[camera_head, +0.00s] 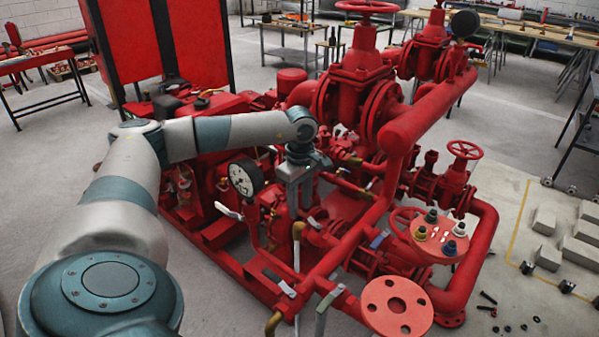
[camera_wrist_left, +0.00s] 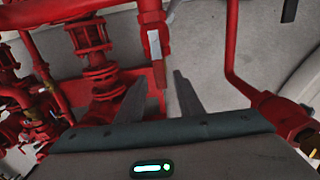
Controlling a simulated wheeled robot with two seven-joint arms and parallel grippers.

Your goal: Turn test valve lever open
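My left gripper (camera_head: 299,197) points down over the middle of the red pumpset, just right of the round pressure gauge (camera_head: 245,178). Its two fingers stand apart in the left wrist view (camera_wrist_left: 160,98), with no lever visibly clamped between them. A pale flat lever (camera_wrist_left: 154,44) on a red fitting shows just beyond the fingers there. Several small levers show in the head view: a white one (camera_head: 228,210) below the gauge, a pale one (camera_head: 314,223) near the gripper and a blue one (camera_head: 379,239) to the right. I cannot tell which is the test valve lever. My right gripper is not in view.
Red pipes crowd around the gripper. A thick red pipe (camera_head: 425,113) rises to its right, and a flat red flange (camera_head: 397,305) is at the front. A red panel (camera_head: 197,40) stands behind my left arm. Open floor (camera_head: 65,160) lies at the left.

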